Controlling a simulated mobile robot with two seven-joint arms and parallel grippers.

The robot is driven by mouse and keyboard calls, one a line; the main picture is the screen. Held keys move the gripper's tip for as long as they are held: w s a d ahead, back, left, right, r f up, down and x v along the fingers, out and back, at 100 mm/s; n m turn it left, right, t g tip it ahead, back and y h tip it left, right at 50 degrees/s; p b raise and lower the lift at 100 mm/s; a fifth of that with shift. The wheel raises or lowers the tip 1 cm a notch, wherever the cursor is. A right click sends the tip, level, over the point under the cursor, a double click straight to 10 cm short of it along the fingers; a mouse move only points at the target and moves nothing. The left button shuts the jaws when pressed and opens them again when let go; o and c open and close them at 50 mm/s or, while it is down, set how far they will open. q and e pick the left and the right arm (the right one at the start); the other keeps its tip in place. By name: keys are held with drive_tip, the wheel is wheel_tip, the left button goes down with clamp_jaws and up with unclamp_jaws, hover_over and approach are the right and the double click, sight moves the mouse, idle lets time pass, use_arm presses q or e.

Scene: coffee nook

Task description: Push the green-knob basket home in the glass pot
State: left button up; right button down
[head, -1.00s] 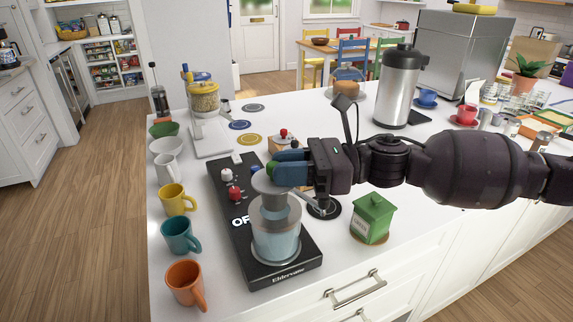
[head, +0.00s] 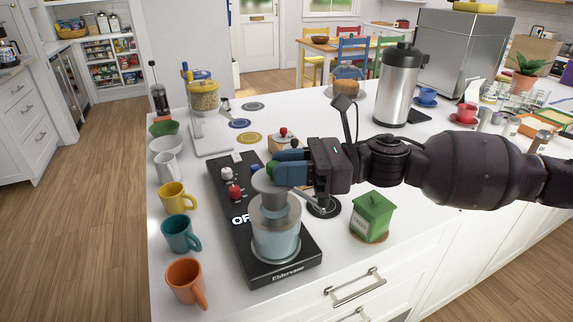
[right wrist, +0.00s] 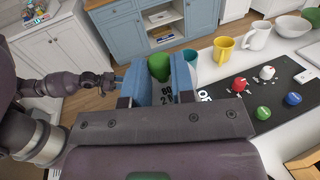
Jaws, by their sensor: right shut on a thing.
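The glass pot (head: 277,246) stands on the black burner unit at the counter's front. The basket (head: 270,187) sits upright over the pot, its grey top disc above the pot's rim and its lower part inside. Its green knob (head: 272,172) is between the blue fingers of my right gripper (head: 287,171), which is shut on it. The knob also shows in the right wrist view (right wrist: 159,67). How deep the basket sits is hard to tell. In the right wrist view my left gripper (right wrist: 118,79) hangs off to the left, small; its jaw opening is unclear.
Orange (head: 184,284), teal (head: 180,235) and yellow (head: 176,198) mugs line the left edge. A green canister (head: 371,218) stands right of the burner unit, below my right arm. Red and white knobs (head: 234,192) are behind the pot. A steel dispenser (head: 398,88) stands farther back.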

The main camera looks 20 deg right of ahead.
drive_tip(key=shift+f+b, duration=0.65)
drive_tip(key=shift+f, duration=0.85)
idle(1.4)
drive_tip(key=c, duration=0.9)
unclamp_jaws()
drive_tip(key=shift+f, duration=0.1)
drive_tip(key=shift+s+d, duration=0.1)
drive_tip(key=shift+d, duration=0.3)
drive_tip(key=shift+r+p+v, duration=0.15)
drive_tip(key=shift+p+v, duration=0.05)
drive_tip(key=shift+v, duration=2.3)
drive_tip(key=shift+r+p+v, duration=0.15)
drive_tip(key=shift+p+v, duration=0.05)
drive_tip(key=shift+v, duration=2.3)
drive_tip(key=shift+s, duration=0.1)
